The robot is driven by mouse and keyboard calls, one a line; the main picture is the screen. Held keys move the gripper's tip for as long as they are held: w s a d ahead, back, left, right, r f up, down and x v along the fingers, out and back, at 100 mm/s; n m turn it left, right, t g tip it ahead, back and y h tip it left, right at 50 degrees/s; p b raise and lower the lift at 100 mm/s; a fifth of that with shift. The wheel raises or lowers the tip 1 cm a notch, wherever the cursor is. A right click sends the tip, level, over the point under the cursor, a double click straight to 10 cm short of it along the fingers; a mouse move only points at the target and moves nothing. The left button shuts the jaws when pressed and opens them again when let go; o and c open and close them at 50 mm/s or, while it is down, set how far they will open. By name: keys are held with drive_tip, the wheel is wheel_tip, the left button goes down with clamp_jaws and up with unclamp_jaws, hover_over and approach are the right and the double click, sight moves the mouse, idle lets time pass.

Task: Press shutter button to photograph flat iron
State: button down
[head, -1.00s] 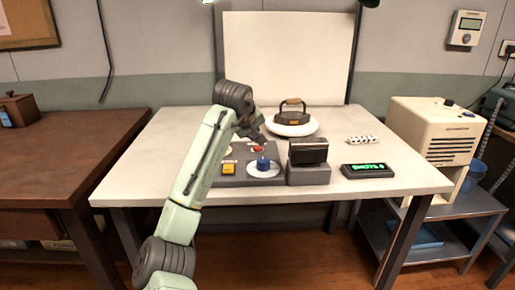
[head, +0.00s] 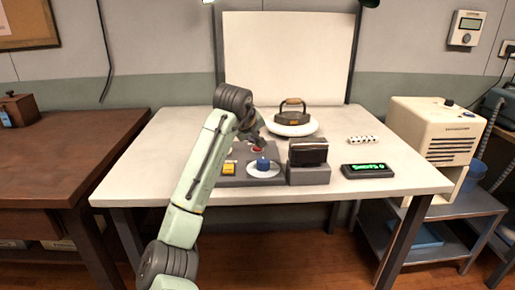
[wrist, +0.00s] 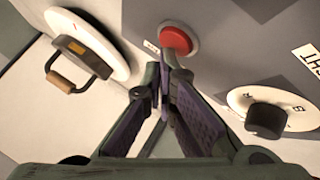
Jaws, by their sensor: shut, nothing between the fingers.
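The flat iron (head: 292,113), dark with a wooden handle, stands on a round white turntable (head: 305,129) before the white backdrop. It also shows at the upper left of the wrist view (wrist: 80,58). In the wrist view the red button (wrist: 176,40) lies just beyond my fingertips. My gripper (wrist: 166,68) is shut and empty, close to the red button; contact cannot be told.
A dark camera-like box (head: 308,160) stands right of the panel, beside a counter display with green text (head: 367,170). A cream machine (head: 435,130) stands at the right. The table's left side is clear.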

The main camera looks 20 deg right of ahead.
sight(255, 147)
drive_tip(key=shift+f, duration=0.5)
idle(0.5)
drive_tip(key=shift+r, duration=0.15)
drive_tip(key=shift+r+p, duration=0.75)
drive_tip(key=shift+p, duration=0.1)
wheel_tip(255, 147, up, 5)
drive_tip(key=p, duration=0.4)
drive_tip(key=shift+r+p, duration=0.1)
drive_tip(key=shift+p, duration=0.3)
